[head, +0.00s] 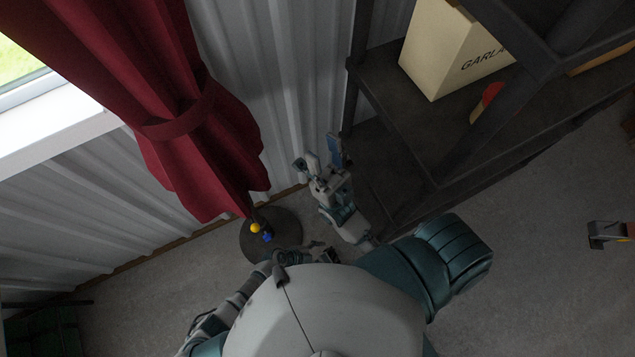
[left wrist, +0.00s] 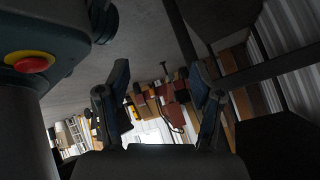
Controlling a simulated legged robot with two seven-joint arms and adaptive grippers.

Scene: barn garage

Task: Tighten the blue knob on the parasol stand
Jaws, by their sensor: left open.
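The parasol stand (head: 286,226) is a dark round base on the floor below the red curtain. Its small blue knob (head: 267,237) shows near the middle of the base, beside a yellow ball-shaped part (head: 255,228). My left gripper (head: 328,255) is low, to the right of the stand and apart from the knob, partly hidden by my body. In the left wrist view its two fingers (left wrist: 162,85) are spread with nothing between them. My right gripper (head: 323,158) is raised above and right of the stand, its fingers apart and empty. The left wrist view does not show the knob.
A red curtain (head: 185,120) hangs by the window, its lower end next to the stand. A dark metal shelf (head: 400,110) with a cream box (head: 450,50) stands at the right. Corrugated wall (head: 290,90) is behind. Bare floor (head: 150,300) lies left of the stand.

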